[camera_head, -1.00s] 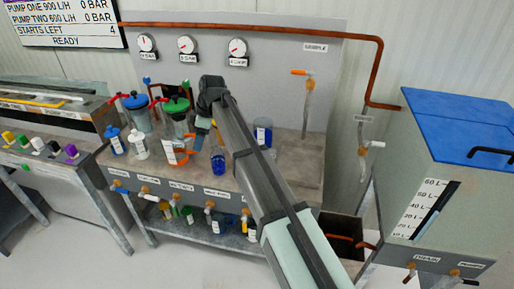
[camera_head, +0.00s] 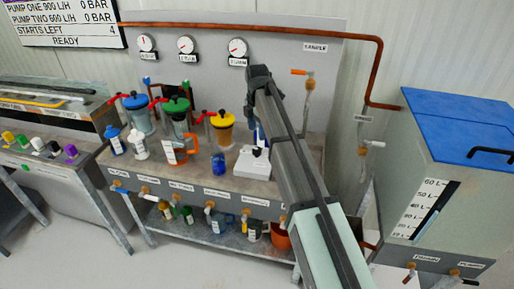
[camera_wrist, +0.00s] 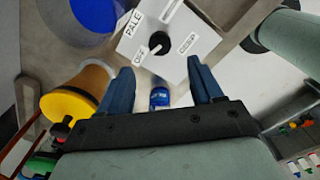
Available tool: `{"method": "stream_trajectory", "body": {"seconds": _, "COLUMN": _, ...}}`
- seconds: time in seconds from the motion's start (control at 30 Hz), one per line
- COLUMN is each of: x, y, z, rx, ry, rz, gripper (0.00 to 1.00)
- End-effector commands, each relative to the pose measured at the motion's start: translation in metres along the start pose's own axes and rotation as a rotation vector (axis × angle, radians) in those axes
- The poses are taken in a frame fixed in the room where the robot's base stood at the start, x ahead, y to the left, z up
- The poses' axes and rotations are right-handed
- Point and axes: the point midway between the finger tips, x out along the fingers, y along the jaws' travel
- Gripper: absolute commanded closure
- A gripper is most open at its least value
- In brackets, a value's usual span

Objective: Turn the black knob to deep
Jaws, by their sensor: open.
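A white mark on the knob points toward OFF. In the head view the white box (camera_head: 252,165) stands on the bench, with the knob (camera_head: 257,152) on top. My gripper (camera_wrist: 161,70) is open and empty in the wrist view, its two blue fingers spread apart. The knob lies just beyond the fingertips, apart from them. My arm partly covers the box's right side in the head view.
A yellow-lidded vessel (camera_head: 222,122) stands behind the box, near my gripper (camera_wrist: 75,105) in the wrist view. A blue beaker (camera_head: 219,164) stands left of the box. Green-lidded (camera_head: 177,106) and blue-lidded (camera_head: 136,102) vessels stand further left. A backboard with gauges (camera_head: 238,46) rises behind.

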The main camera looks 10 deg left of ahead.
Motion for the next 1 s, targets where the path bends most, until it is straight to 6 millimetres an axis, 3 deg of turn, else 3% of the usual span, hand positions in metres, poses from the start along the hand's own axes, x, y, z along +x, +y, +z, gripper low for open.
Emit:
{"method": "stream_trajectory", "body": {"seconds": 0.3, "x": 0.056, "y": -0.001, "z": -0.001, "rx": 0.001, "ry": 0.001, "rz": -0.002, "gripper": 0.35}}
{"method": "stream_trajectory", "body": {"seconds": 0.5, "x": 0.079, "y": 0.000, "z": -0.001, "rx": 0.001, "ry": 0.001, "rz": -0.001, "gripper": 0.35}}
{"method": "stream_trajectory", "body": {"seconds": 1.0, "x": 0.089, "y": 0.000, "z": -0.001, "rx": 0.001, "ry": 0.001, "rz": 0.001, "gripper": 0.35}}
